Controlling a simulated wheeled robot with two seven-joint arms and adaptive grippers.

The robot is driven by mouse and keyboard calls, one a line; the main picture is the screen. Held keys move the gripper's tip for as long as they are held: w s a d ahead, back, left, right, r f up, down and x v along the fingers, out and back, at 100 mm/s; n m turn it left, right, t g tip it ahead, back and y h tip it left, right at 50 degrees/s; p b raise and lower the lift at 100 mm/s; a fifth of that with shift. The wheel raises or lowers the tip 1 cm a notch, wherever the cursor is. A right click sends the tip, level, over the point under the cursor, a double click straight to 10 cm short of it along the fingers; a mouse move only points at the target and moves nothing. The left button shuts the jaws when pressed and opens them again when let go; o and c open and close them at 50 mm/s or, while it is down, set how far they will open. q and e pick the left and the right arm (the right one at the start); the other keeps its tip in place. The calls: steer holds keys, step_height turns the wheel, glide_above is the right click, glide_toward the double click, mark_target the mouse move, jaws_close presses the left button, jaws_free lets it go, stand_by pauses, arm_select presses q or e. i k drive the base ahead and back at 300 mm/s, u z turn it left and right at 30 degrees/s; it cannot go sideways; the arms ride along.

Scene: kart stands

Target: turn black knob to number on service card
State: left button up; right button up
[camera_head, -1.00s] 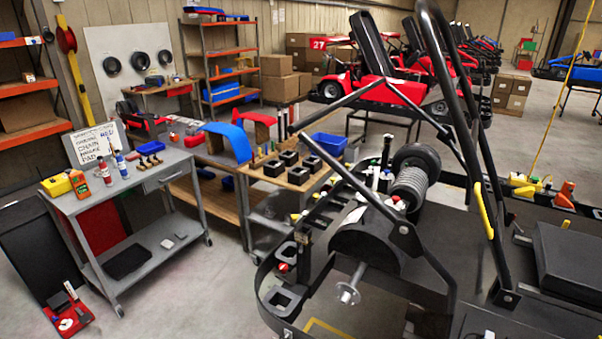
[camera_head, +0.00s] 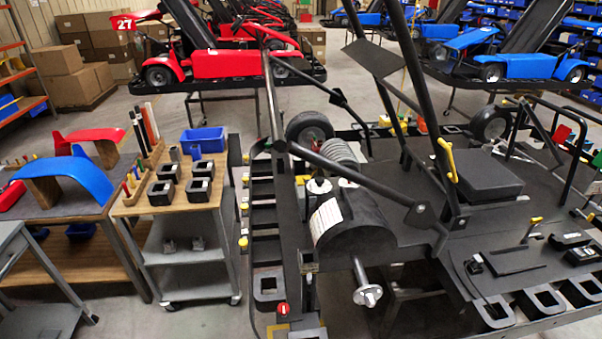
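No black knob or service card can be clearly made out in the head view. The large black kart frame (camera_head: 279,190) fills the middle and right. A rounded black housing (camera_head: 365,228) on it carries a white label (camera_head: 327,219) whose print is too small to read. A metal shaft with a silver hub (camera_head: 367,294) sticks out below the housing. A small red knob or button (camera_head: 283,307) sits at the kart's near left corner. Neither of my grippers is in view.
A cart with a wooden top (camera_head: 172,206) holding black square blocks and a blue bin (camera_head: 204,140) stands left of the kart. A table with blue and red fenders (camera_head: 73,178) is further left. Red and blue karts stand behind. Some grey floor (camera_head: 190,316) is clear at lower left.

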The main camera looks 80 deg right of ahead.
mark_target(319, 179)
steer(key=z, duration=0.45)
steer(key=i, duration=0.9)
steer(key=z, duration=0.8)
